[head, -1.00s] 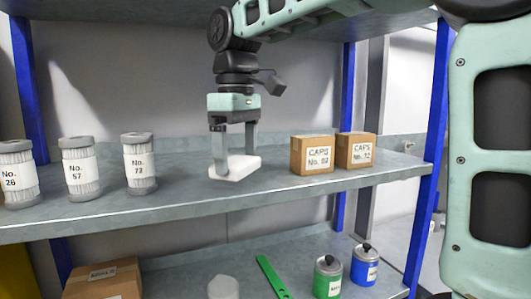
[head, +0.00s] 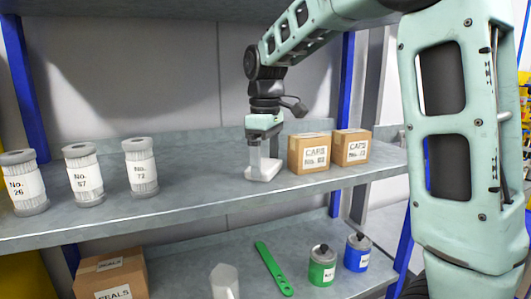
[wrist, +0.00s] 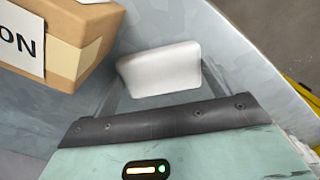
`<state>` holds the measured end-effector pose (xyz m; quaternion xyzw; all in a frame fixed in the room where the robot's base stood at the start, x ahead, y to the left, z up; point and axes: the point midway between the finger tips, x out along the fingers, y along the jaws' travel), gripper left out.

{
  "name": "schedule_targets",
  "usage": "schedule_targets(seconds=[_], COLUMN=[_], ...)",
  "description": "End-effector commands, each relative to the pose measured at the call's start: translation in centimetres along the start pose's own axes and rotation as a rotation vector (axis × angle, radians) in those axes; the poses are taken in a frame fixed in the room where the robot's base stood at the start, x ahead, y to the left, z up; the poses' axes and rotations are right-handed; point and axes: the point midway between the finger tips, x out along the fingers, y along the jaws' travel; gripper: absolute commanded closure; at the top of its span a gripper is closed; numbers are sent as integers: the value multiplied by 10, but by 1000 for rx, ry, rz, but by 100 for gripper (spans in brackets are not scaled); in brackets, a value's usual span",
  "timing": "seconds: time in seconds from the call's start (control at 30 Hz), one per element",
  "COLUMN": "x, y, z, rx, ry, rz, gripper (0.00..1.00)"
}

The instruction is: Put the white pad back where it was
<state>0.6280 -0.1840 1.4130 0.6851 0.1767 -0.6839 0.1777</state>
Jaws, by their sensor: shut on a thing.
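The white pad (head: 263,174) is a pale flat block at the middle of the upper shelf (head: 200,205). My gripper (head: 264,164) points down and is shut on it. The pad is at or just above the shelf surface; I cannot tell whether it touches. It lies just left of the nearer CAPS box (head: 314,157). In the wrist view the pad (wrist: 160,70) sits beyond the gripper's edge, with a cardboard box (wrist: 60,40) to its left.
Several white canisters, including No. 72 (head: 141,168), stand to the left. A second CAPS box (head: 351,150) stands at right. The lower shelf holds a SEALS box (head: 112,275), a green strip (head: 272,268), and green (head: 322,268) and blue (head: 357,254) cans. Shelf between No. 72 and the pad is clear.

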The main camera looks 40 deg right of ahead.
Motion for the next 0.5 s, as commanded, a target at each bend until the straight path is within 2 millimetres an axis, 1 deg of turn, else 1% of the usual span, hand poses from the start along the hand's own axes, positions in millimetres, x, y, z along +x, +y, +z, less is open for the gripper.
schedule_targets(seconds=[0.1,0.13,0.17,0.4,0.5], x=[1,1,1,0,-7], y=[0,0,0,0,0], z=[0,0,0,0,-1], rx=[0,0,0,0,0], ry=[-2,-2,-2,-1,2], rz=[0,0,0,0,2], gripper=[28,5,0,0,0])
